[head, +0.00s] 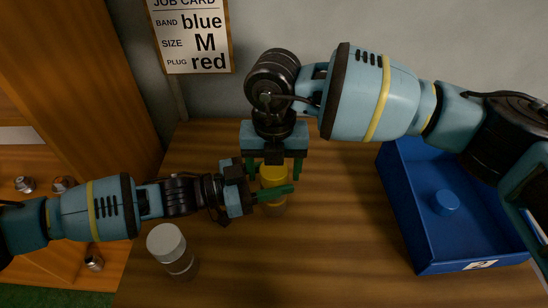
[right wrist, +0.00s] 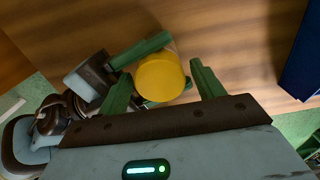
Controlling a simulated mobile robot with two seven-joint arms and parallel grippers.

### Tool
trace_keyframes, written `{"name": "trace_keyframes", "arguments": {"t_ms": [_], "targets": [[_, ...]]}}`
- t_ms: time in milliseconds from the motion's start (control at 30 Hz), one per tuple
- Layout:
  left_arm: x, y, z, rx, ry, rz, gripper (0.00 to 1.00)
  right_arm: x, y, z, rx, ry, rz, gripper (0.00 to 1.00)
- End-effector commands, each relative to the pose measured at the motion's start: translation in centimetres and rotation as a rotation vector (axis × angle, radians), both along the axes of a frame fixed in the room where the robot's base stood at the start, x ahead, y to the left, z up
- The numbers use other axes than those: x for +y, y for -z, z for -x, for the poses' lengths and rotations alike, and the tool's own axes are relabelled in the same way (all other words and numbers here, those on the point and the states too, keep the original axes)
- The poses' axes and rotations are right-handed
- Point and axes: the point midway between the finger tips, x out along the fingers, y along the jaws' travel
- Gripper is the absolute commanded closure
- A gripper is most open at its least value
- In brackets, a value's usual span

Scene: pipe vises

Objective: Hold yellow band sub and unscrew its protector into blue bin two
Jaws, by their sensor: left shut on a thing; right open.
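The sub with the yellow protector (head: 273,174) stands upright on the wooden table; its lower body (head: 272,208) is partly hidden. My left gripper (head: 274,193) comes in from the left and is shut on it just below the yellow top. My right gripper (head: 275,172) points down from above, open, with one green finger on each side of the yellow protector. In the right wrist view the yellow protector (right wrist: 160,77) lies between the open fingers, with a gap on the right side. Blue bin two (head: 425,262) sits on the right, its front label partly readable as 2.
A blue round cap (head: 446,202) lies in the bin. Another sub with a grey-white cap (head: 166,243) stands at the front left, near my left arm. A job card (head: 190,35) hangs on the wall. Several metal parts (head: 62,184) lie on a shelf at left. The table's front middle is clear.

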Motion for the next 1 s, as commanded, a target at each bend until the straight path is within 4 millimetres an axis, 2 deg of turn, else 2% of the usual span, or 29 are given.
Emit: {"name": "trace_keyframes", "arguments": {"t_ms": [267, 600, 767, 1000], "targets": [[0.02, 0.05, -0.01, 0.0, -0.001, -0.001, 1.0, -0.01, 0.14, -0.01, 0.0, 0.0, 0.0, 0.33], [0.03, 0.05, -0.02, 0.0, -0.001, -0.001, 1.0, -0.03, 0.11, -0.02, 0.0, 0.0, 0.0, 0.77], [0.04, 0.05, -0.02, 0.0, -0.001, -0.001, 1.0, -0.03, 0.1, -0.02, 0.0, -0.035, 0.001, 0.78], [0.05, 0.05, -0.03, 0.0, -0.001, -0.001, 1.0, -0.04, 0.07, 0.0, 0.001, -0.341, 0.001, 0.78]]}}
